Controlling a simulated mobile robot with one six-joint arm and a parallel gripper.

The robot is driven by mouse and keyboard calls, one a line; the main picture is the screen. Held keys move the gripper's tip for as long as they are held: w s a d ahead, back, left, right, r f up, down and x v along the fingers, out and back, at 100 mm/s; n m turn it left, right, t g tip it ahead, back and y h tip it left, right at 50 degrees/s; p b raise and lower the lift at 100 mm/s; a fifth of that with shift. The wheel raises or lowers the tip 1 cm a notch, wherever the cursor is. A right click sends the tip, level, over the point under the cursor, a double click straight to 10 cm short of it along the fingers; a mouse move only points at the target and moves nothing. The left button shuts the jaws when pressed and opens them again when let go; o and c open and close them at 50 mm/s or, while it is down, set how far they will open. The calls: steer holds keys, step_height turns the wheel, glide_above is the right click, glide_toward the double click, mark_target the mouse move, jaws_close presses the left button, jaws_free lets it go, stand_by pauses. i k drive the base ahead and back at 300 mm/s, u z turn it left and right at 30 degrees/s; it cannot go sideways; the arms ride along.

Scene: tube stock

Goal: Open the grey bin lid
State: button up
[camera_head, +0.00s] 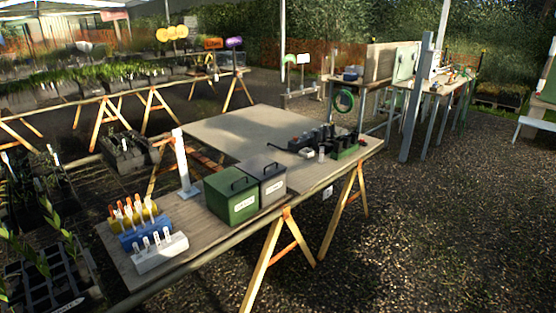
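The grey bin (272,191) stands on the wooden trestle table, directly to the right of a green bin (231,203). Its grey lid (261,170) lies closed on top and carries a dark bar handle (270,168). A pale label is on its front face. The green bin's lid is also closed, with a similar dark handle. My gripper is not in view.
The trestle table (325,179) holds a blue rack (145,229) and a white rack (160,252) with tubes at left. Dark items and a green tray (346,148) are at right. Open gravel lies in front.

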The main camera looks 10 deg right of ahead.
mark_target(261, 168)
steer(key=u, duration=0.05)
steer(key=i, duration=1)
steer(key=z, duration=0.05)
